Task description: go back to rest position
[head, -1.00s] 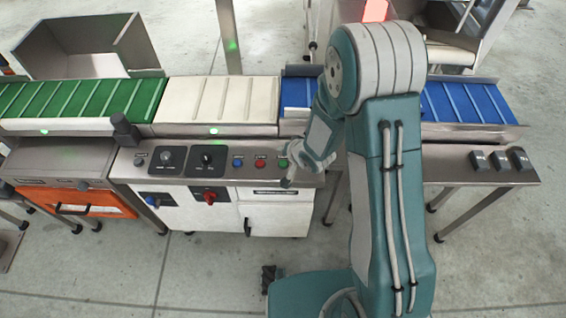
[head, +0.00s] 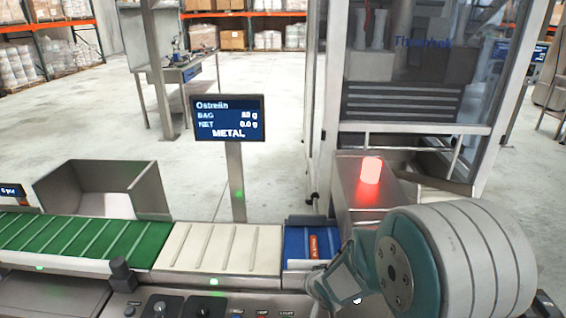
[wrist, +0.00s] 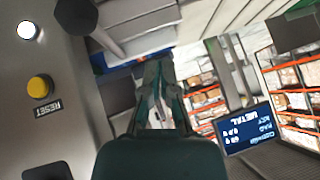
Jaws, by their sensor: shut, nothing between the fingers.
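My gripper (wrist: 157,68) shows in the wrist view, its two slim fingers together and nothing held between them. Beyond it are belt and machine parts that I cannot make out clearly. In the head view my teal and grey arm fills the lower right. It reaches toward the blue belt (head: 297,243), and my fingertips cannot be made out there.
A panel with a yellow RESET button (wrist: 40,88) and a lit white button (wrist: 27,29) is close on the wrist view's left. A display (head: 228,118) reads METAL. An orange item (head: 313,246) lies on the blue belt. A red beacon (head: 371,170) glows beside the tall machine.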

